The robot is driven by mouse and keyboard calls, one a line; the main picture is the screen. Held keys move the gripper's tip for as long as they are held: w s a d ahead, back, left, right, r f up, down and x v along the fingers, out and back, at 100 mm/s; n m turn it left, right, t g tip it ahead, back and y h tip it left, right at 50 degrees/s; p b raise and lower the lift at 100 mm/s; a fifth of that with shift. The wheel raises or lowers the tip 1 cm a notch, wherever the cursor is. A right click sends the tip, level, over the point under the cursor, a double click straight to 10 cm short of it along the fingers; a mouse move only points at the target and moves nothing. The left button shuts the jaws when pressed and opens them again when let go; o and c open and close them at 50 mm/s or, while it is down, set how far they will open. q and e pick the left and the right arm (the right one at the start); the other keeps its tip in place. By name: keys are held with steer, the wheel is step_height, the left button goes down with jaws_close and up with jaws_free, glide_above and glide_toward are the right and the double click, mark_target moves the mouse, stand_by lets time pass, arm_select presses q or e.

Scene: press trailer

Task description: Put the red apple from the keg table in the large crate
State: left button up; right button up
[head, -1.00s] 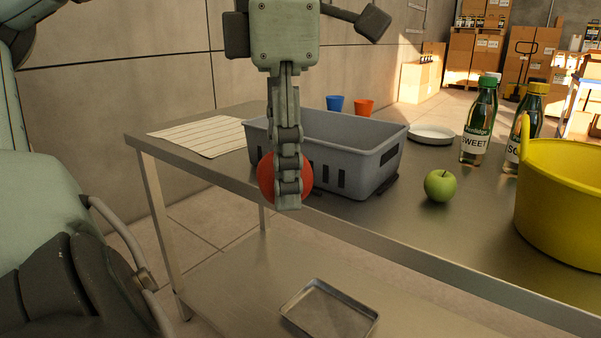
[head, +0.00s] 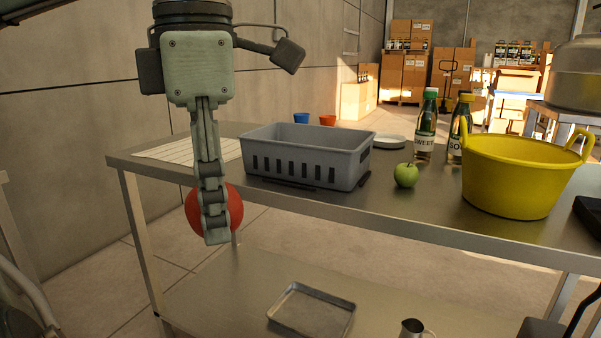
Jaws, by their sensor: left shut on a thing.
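My left gripper (head: 214,219) points down in the head view, shut on the red apple (head: 232,207). The apple shows on both sides of the fingers, which hide its middle. It is held in front of the metal table's (head: 350,203) near edge, left of the grey crate. The large grey crate (head: 308,166) with slotted sides stands on the table, right of the gripper. Its inside is mostly hidden by its near wall. My right gripper is not in view.
A green apple (head: 406,175), two bottles (head: 426,127), a white plate (head: 391,141) and a yellow tub (head: 515,181) stand right of the crate. A striped cloth (head: 190,151) lies left. Blue (head: 301,118) and orange (head: 327,120) cups stand behind. A metal tray (head: 311,309) lies on the lower shelf.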

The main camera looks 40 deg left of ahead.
arm_select(q)
steer(key=w+d+f+m, duration=0.4)
steer(key=w+f+m, duration=0.3)
steer(key=f+m, duration=0.25)
steer(key=w+d+f+m, duration=0.3)
steer(key=w+f+m, duration=0.4)
steer(key=f+m, duration=0.25)
steer(key=w+d+f+m, duration=0.4)
steer(key=w+f+m, duration=0.3)
steer(key=f+m, duration=0.3)
steer(key=a+r+n, duration=0.2)
steer(key=a+r, duration=0.2)
steer(key=a, duration=0.6)
steer(key=a+r+n, duration=0.1)
steer(key=a+r, duration=0.2)
steer(key=a, duration=0.6)
steer(key=s+a+f+n, duration=0.3)
steer(key=s+a+f, duration=0.1)
steer(key=s+a, duration=0.3)
steer(key=shift+a+f+n, duration=0.35)
steer(key=shift+a+n, duration=0.05)
steer(key=shift+a, duration=0.75)
